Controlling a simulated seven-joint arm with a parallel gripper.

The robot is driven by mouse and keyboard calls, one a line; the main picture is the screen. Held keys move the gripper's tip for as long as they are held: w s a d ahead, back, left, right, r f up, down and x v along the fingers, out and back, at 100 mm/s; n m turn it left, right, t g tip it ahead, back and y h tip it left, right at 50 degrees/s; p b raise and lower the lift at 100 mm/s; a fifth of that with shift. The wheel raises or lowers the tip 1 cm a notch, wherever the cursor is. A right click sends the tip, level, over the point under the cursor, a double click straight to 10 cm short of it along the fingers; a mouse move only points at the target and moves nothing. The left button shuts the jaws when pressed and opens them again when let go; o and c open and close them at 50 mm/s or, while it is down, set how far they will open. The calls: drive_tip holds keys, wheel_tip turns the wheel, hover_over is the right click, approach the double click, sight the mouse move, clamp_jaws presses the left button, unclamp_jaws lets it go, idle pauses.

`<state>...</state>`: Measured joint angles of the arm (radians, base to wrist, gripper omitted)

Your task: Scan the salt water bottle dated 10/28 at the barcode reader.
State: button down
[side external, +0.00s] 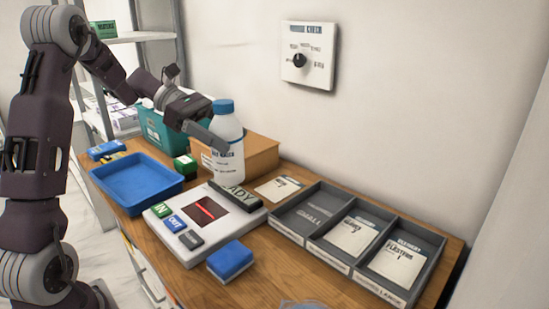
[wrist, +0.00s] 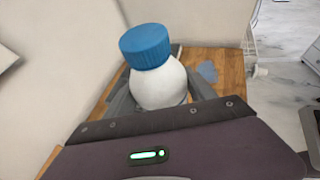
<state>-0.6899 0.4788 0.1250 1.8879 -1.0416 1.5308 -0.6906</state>
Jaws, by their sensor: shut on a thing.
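A white bottle (side external: 229,160) with a blue cap and a label with dark lettering is upright in my gripper (side external: 207,138). My gripper is shut on it near its upper part. The date on the label is too small to read. In the wrist view the bottle (wrist: 158,85) stands between the fingers, with its cap toward the camera. The barcode reader (side external: 170,243) is a white flat unit on the table, with a dark window (side external: 205,210) showing a red line. The bottle is behind the window, near the reader's display reading "ADY"; whether it touches anything below cannot be told.
A blue tray (side external: 105,186) is left of the reader. A cardboard box (side external: 262,155) and teal bin (side external: 152,126) stand behind. A blue sponge-like block (side external: 231,261) is in front. A grey divided tray (side external: 321,247) with cards is at right. A dial panel (side external: 309,76) hangs on the wall.

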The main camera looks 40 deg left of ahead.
drive_tip(key=s+a+n+t+y, duration=0.1)
drive_tip(key=s+a+n+t, duration=0.15)
drive_tip(key=a, duration=0.65)
wheel_tip(320, 180, down, 8)
drive_tip(key=f, duration=0.1)
wheel_tip(320, 180, up, 10)
drive_tip(key=shift+s+a+f, duration=0.15)
drive_tip(key=shift+f, duration=0.05)
